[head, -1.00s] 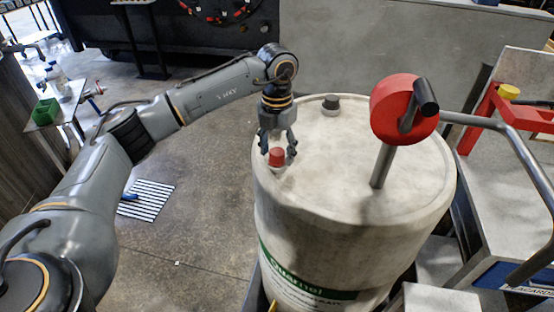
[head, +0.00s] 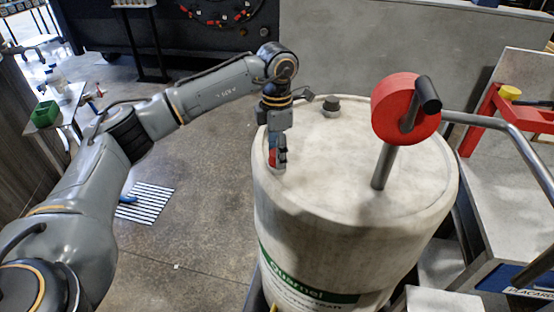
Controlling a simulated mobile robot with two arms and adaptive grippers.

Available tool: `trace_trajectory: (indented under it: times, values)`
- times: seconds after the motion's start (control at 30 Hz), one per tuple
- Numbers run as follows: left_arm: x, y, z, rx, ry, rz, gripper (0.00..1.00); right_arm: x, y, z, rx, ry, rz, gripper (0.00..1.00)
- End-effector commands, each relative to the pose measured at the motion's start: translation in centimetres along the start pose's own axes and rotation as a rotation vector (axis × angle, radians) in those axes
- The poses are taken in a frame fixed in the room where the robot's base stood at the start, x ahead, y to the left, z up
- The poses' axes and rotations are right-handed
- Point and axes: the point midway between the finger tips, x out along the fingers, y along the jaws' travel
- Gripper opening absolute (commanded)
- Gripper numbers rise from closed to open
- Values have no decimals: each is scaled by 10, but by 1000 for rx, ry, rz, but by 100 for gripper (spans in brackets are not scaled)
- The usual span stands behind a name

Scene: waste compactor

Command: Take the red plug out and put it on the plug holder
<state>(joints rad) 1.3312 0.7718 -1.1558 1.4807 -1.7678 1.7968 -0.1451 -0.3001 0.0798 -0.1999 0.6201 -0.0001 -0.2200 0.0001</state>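The red plug (head: 272,159) sits at the left edge of the top of a large white drum (head: 335,205). My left gripper (head: 278,157) points down at the plug, its fingers around it and partly covering it. The fingers line up edge-on to the camera, so I cannot tell whether they are open or shut on it. No thing in view is clearly the plug holder. My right gripper is out of view.
A dark grey cap (head: 331,106) is at the drum top's back edge. A red wheel (head: 405,108) on a metal post stands on the drum's right side. A red bracket with a yellow knob (head: 510,92) and a bent metal pipe (head: 500,135) are at the right.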

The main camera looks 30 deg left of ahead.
Motion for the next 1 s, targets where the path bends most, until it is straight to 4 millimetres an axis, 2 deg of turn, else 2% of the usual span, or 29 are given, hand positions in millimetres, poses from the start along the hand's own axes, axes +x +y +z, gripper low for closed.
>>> trace_trajectory:
  times: [0.03,0.2,0.27,0.3,0.43,0.57,0.83,1.0]
  values:
    - [0,0,0,-1,0,0,38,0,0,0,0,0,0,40]
    - [0,0,0,-2,0,0,3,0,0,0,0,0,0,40]
    - [0,0,0,-2,0,0,3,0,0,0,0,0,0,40]
    - [0,0,0,-2,0,0,27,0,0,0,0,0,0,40]
    - [0,0,0,-2,0,0,1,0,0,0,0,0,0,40]
    - [0,0,0,-46,0,0,0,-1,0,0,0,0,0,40]
    - [0,0,0,-388,1,0,0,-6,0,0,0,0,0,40]
    - [0,0,0,-456,0,0,0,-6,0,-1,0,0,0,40]
